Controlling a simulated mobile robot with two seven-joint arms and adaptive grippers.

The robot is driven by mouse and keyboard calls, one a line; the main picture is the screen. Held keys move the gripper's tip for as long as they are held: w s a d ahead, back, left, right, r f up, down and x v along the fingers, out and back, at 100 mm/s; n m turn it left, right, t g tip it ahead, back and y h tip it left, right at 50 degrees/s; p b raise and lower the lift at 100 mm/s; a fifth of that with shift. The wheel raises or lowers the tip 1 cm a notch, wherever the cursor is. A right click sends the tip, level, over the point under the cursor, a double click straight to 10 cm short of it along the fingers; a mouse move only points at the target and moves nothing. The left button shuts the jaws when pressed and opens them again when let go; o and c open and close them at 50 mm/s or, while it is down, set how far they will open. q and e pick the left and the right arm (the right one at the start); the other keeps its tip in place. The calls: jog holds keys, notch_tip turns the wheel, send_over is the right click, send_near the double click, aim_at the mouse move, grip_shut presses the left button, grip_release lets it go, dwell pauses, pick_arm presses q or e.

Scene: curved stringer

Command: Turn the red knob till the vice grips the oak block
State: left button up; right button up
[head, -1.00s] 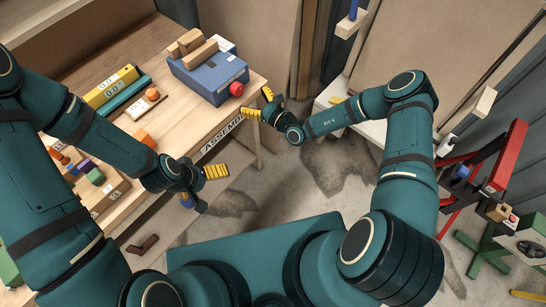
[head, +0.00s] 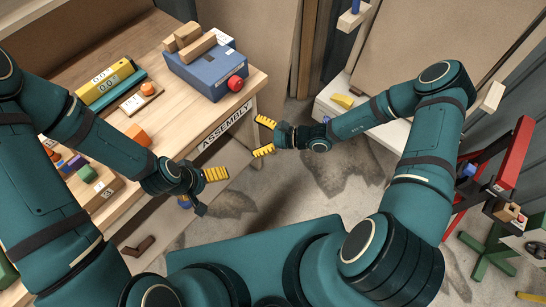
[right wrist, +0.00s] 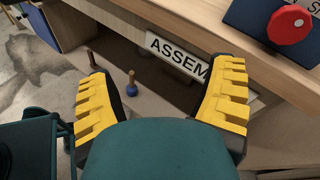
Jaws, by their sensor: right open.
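The vice is a blue box (head: 200,72) on the wooden bench, with pale wooden pieces on its top. One wooden block (head: 196,46) lies across there; I cannot tell whether it is gripped. The red knob (head: 236,84) is on the vice's right side. It also shows at the top right of the right wrist view (right wrist: 289,25). My right gripper (head: 264,136) is open and empty, off the bench's edge, below and right of the knob and apart from it. My left gripper (head: 208,178) is by the bench's front edge; its opening is unclear.
The bench edge carries an ASSEMBLY sign (head: 226,125). A yellow level (head: 105,82), an orange block (head: 138,135) and several small blocks lie on the bench. A white side table (head: 385,135) and a red stand (head: 510,165) are at right. The floor between is clear.

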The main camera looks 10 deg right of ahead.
pick_arm(q)
notch_tip(320, 180, down, 6)
jog(key=b, duration=0.5)
pick_arm(e)
jog(key=s+d+f+n+g+h, duration=0.2)
jog(key=f+n+h, duration=0.4)
jog(key=f+n, duration=0.3)
jog(key=shift+s+d+f+n+g, duration=0.35)
jog(key=shift+d+g, duration=0.45)
jog(key=shift+d, duration=0.4)
